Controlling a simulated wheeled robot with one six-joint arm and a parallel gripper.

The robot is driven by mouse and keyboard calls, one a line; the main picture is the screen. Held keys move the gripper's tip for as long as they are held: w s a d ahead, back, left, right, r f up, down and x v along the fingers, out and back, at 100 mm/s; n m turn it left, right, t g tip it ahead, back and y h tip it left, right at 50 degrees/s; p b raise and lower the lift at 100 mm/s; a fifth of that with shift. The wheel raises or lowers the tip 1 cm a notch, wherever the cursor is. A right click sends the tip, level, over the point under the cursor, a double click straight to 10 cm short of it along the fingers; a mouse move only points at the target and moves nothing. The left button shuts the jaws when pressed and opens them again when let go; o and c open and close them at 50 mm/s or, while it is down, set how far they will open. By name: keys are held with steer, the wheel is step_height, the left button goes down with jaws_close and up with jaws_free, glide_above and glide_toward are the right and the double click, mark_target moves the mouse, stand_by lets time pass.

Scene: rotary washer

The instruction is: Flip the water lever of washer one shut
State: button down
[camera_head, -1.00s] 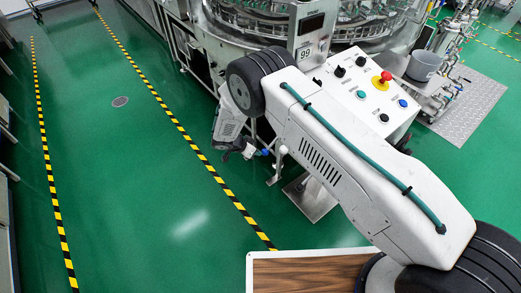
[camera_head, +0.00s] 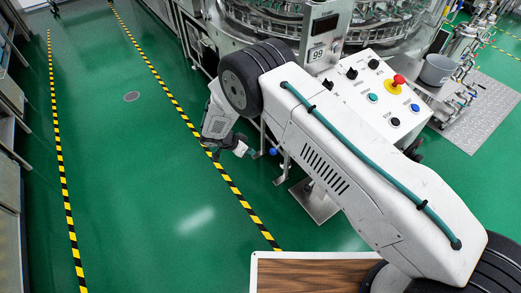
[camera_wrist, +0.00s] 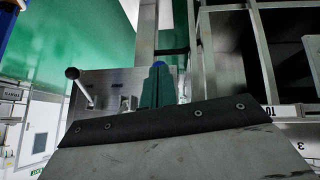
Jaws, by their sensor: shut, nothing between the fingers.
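A small blue knob (camera_head: 273,152) shows at the lower side of the machine, beside a metal post in the head view. My gripper (camera_head: 242,148) is to its left with a small gap between them. In the wrist view my gripper's green fingers (camera_wrist: 157,88) are together and empty, and a bit of blue (camera_wrist: 158,64) shows just beyond their tips. Left of them, a lever with a black ball end (camera_wrist: 72,73) slants up from a metal plate (camera_wrist: 118,82). Which lever is for water, and how the blue knob's lever lies, I cannot tell.
A control box (camera_head: 372,95) with a red stop button stands right of the knob, partly behind my arm. The round machine marked 99 (camera_head: 318,54) is behind. Green floor (camera_head: 180,185) with striped tape is free on the left. A grey bucket (camera_head: 437,70) stands at right.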

steer(key=a, duration=0.1)
steer(key=s+a, duration=0.1)
steer(key=a, duration=0.1)
steer(key=s+a+r, duration=0.1)
steer(key=shift+s+a, duration=0.25)
steer(key=shift+a, duration=0.1)
